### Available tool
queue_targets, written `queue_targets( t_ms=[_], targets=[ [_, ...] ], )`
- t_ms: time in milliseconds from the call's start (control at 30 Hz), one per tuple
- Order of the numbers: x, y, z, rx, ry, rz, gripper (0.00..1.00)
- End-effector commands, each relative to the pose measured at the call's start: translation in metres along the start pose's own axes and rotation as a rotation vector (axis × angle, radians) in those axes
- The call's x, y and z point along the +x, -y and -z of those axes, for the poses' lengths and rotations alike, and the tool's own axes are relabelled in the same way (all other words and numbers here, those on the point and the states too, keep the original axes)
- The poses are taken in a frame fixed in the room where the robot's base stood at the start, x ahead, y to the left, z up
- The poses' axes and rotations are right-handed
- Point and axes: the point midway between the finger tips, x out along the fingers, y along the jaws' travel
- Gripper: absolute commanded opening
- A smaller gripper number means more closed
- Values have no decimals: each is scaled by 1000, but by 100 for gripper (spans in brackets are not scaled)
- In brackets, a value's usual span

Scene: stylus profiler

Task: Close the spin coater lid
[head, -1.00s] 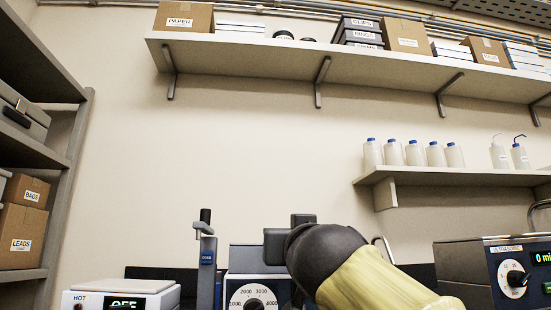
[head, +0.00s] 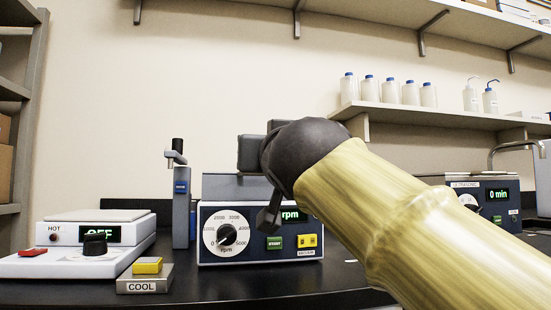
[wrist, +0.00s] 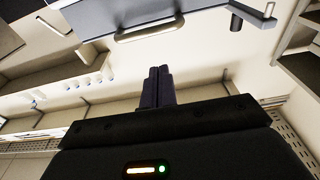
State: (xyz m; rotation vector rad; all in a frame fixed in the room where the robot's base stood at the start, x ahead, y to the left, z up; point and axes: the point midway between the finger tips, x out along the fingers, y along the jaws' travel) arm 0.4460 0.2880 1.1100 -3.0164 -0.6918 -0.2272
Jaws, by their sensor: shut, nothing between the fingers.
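The spin coater (head: 260,233) stands on the black bench in the head view, a dark blue box with a large rpm dial, a green START button and a yellow button. Its grey lid (head: 235,187) shows above the front panel and looks raised; its exact angle is hard to tell. In the wrist view the lid (wrist: 95,18) is at the top edge, with a pale bar handle (wrist: 160,32). My gripper (wrist: 157,72) is shut and empty, its fingers apart from the handle.
A hot plate (head: 100,233) and a COOL block (head: 145,279) stand left of the coater. A slim post device (head: 181,208) rises close beside it. An ultrasonic bath (head: 483,200) is at right. A shelf with bottles (head: 410,110) hangs on the wall.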

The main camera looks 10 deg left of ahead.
Motion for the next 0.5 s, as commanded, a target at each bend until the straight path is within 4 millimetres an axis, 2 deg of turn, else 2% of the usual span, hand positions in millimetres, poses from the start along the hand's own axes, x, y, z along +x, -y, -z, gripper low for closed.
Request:
queue_targets(
  t_ms=[33, 300, 500],
  targets=[
    [-8, 0, -6, 0, -2, 0, 0],
    [-44, 0, -20, 0, -3, 1, 0],
    [-64, 0, -26, 0, -2, 1, 0]
  ],
)
